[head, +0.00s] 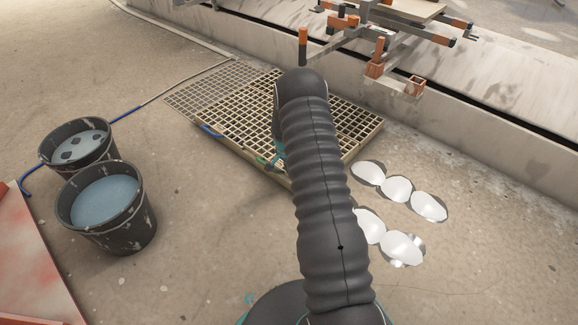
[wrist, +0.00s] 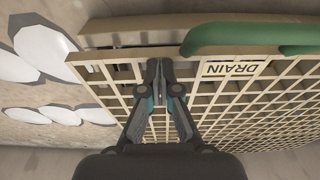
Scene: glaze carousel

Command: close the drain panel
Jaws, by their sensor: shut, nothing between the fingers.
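The drain panel (head: 352,118) is a tan grid in a thick frame, lying near the floor beside the concrete kerb. My dark arm hides its middle in the head view. Contact with the grid cannot be told. In the head view my arm hides most of the gripper.
A greyer grate (head: 205,92) adjoins the panel at the back left. Two dark buckets (head: 82,143) (head: 107,208) of liquid stand left, near a blue hose (head: 126,113). White shiny patches (head: 397,189) lie right. An orange-tipped rack (head: 400,25) stands behind.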

